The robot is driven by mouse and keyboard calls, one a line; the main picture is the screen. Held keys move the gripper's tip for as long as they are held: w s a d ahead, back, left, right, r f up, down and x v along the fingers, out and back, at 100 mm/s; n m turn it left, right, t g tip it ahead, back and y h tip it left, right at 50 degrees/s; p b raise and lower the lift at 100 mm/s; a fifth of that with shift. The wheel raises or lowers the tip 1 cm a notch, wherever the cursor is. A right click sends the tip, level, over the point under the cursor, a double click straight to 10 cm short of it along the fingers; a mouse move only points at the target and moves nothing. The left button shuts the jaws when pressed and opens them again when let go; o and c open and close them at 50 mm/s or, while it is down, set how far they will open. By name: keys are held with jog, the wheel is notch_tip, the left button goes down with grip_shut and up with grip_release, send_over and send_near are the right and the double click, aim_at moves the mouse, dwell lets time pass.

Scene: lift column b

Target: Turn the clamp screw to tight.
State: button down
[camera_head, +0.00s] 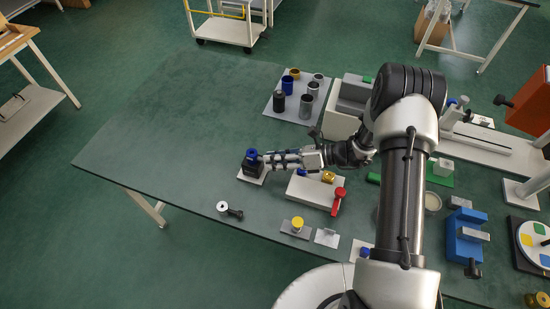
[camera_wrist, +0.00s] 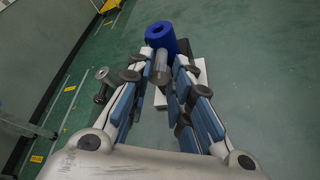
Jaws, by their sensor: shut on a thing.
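My gripper (camera_head: 268,159) reaches left over the green table and is level with a small black block (camera_head: 251,169). The block stands on a white plate (camera_head: 244,177) and carries a blue ring-shaped part (camera_head: 252,154). In the wrist view the blue part (camera_wrist: 161,36) has a dark hole in its end. A grey cylindrical piece (camera_wrist: 161,68), apparently the clamp screw, sticks out in front of it between my fingers (camera_wrist: 162,62). My fingers are closed on this grey piece. The fingers hide its sides, and how tight it is cannot be seen.
A bolt-like part (camera_head: 223,207) with a dark end lies near the table's front edge. A grey tray (camera_head: 273,112) with several cylinders stands behind. The table's left part is clear.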

jog(key=m+g+y, duration=0.1)
jog(key=m, duration=0.1)
jog(key=f+m+g+y+b, duration=0.1)
jog(key=m, duration=0.1)
jog(key=shift+w+m, duration=0.15)
jog(key=shift+m, duration=0.25)
jog(key=m+y+b, duration=0.2)
jog(key=m, duration=0.2)
jog(key=shift+g, duration=0.4)
jog(key=shift+m+b, duration=0.35)
jog(key=shift+m, duration=0.15)
jog(key=c, duration=1.4)
grip_release()
jog(key=d, duration=1.2)
jog(key=shift+w+f, duration=0.15)
jog(key=shift+w, duration=0.15)
